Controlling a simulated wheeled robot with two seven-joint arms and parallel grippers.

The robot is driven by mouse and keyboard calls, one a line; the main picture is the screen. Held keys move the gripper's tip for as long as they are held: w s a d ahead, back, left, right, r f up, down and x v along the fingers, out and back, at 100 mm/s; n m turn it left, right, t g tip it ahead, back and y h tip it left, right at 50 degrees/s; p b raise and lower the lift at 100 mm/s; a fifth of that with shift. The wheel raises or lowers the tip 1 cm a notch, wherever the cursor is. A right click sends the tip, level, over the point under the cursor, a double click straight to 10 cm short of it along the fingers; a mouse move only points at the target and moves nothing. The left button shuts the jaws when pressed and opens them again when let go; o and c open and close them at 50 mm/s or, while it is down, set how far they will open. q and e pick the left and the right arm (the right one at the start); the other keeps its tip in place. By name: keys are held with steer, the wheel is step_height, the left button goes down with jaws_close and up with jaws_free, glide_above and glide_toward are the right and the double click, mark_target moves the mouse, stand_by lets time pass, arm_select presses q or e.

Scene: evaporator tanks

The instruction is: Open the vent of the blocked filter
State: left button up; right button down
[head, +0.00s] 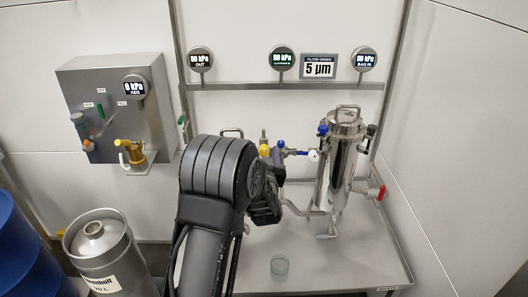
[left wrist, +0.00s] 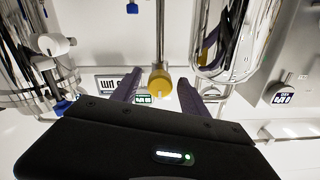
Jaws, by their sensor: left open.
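A yellow knob (left wrist: 160,82) on a thin metal stem shows in the left wrist view, between the two purple fingers of my left gripper (left wrist: 158,92). The fingers are open, with gaps on both sides of the knob. In the head view the left gripper (head: 272,160) is beside the yellow knob (head: 264,150), left of the right steel filter housing (head: 340,165). A second housing is mostly hidden behind my left arm; its top handle (head: 231,132) shows. The pictures do not make clear which filter is blocked. My right gripper is out of view.
Blue valve handles (head: 280,145) sit right of the yellow knob. A red handle (head: 381,193) is low at the right. A keg (head: 102,245) and grey control box (head: 118,110) are left.

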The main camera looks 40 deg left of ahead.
arm_select(q)
jaws_close()
stand_by(0.5)
